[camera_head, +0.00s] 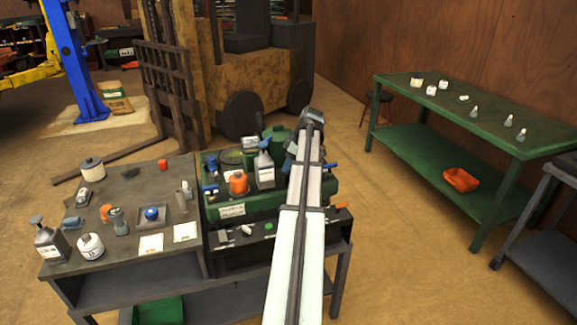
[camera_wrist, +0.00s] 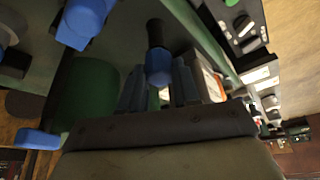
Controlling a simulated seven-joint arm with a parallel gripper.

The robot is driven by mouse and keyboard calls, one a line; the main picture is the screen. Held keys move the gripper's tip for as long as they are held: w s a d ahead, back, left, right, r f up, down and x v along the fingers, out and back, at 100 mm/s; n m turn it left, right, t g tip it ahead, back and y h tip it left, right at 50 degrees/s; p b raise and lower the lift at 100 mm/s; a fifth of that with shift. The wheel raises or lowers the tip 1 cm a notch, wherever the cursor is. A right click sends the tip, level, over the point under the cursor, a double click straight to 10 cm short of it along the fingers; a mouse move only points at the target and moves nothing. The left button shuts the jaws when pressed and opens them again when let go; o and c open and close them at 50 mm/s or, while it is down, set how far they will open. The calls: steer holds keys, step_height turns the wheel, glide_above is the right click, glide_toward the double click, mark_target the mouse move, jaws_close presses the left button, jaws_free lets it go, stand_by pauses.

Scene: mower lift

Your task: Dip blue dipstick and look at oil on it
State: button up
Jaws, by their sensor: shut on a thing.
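In the wrist view my gripper (camera_wrist: 158,84) is shut on a blue knob (camera_wrist: 158,66), the handle of the dipstick, between its two blue-grey fingers. A dark shaft or tube (camera_wrist: 154,33) shows beyond the knob; I cannot tell whether the stick is in its hole or out. In the head view my arm reaches over the right part of the green mower engine block (camera_head: 215,208), and it hides the gripper tips and the held dipstick. No oil on the stick can be made out.
Other blue handles (camera_wrist: 40,138) and a large blue part (camera_wrist: 86,20) are close to the gripper. A spray bottle (camera_head: 265,168) and an orange cap (camera_head: 238,184) stand on the block. A grey bench (camera_head: 125,190) with bottles and white cards is on the left.

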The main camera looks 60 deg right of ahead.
step_height(320, 180, up, 10)
stand_by(1.2)
steer(key=a+n, duration=0.2)
steer(key=a, duration=0.6)
steer(key=w+a+f, duration=0.4)
steer(key=w+a, duration=1)
steer(key=a, duration=0.2)
steer(key=w+a+f, duration=0.4)
steer(key=w+a, duration=1.1)
steer(key=w+a+f, duration=0.2)
steer(key=w+a, duration=0.1)
steer(key=a, duration=0.8)
steer(key=w+a+f, duration=0.2)
steer(key=a, duration=0.9)
steer(key=w+a+f+m+h, duration=0.1)
steer(key=a+f+m, duration=0.3)
steer(key=a+f, duration=0.3)
